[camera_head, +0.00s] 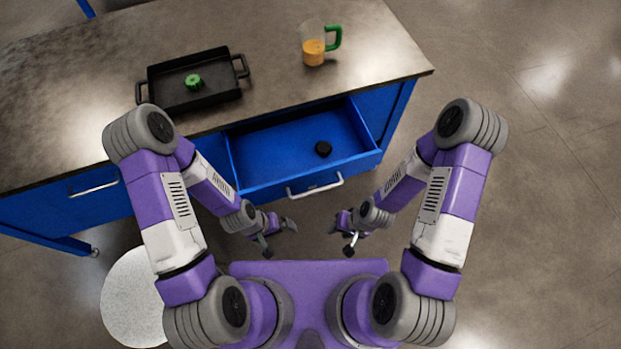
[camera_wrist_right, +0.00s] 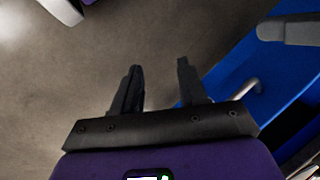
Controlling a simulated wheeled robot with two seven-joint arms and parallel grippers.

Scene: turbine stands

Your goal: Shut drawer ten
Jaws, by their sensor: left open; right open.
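A blue drawer (camera_head: 290,157) stands pulled out from under the worktop, in front of my body in the head view. A small black round object (camera_head: 323,149) lies inside it, toward the right. The drawer's silver bar handle (camera_head: 315,187) is on its front; no number is legible. My left gripper (camera_head: 277,237) is open and empty, below and left of the handle, apart from it. My right gripper (camera_head: 340,240) is open and empty, below and right of the handle. In the right wrist view the fingers of my right gripper (camera_wrist_right: 158,85) are spread over floor, with the drawer's blue front (camera_wrist_right: 265,82) to the right.
On the grey worktop (camera_head: 115,50) stand a black tray (camera_head: 215,96) with a green object (camera_head: 193,82) and a glass mug (camera_head: 313,45) with orange contents. Another silver handle (camera_head: 93,190) is on the left. A pale round surface (camera_head: 130,300) is at lower left. Floor at right is clear.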

